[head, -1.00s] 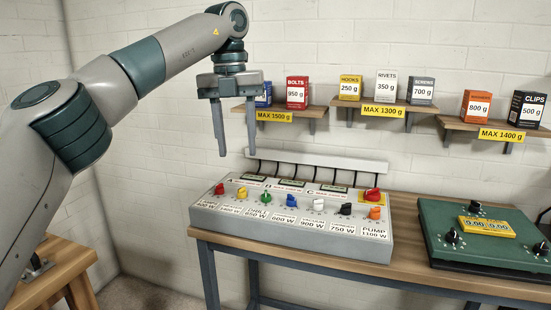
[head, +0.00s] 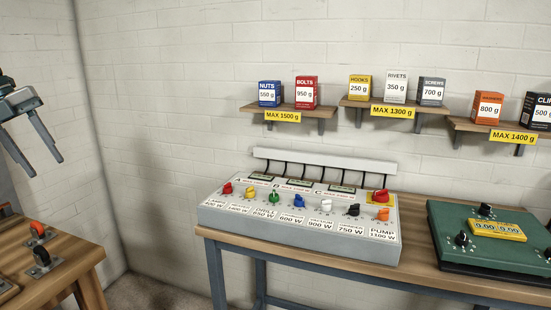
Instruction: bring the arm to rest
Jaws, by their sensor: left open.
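My left gripper (head: 38,152) is at the far left edge of the head view, in the air above the wooden bench at the left. Its two grey fingers point down and are spread apart with nothing between them. The rest of my left arm is outside the picture. My right gripper is not in view.
A grey switch panel (head: 300,228) with several coloured knobs stands on the table (head: 408,278), left of a green panel (head: 486,262). Wall shelves hold boxes, among them the nuts box (head: 270,94). The left bench (head: 75,258) carries orange- and black-topped parts. Floor between is bare.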

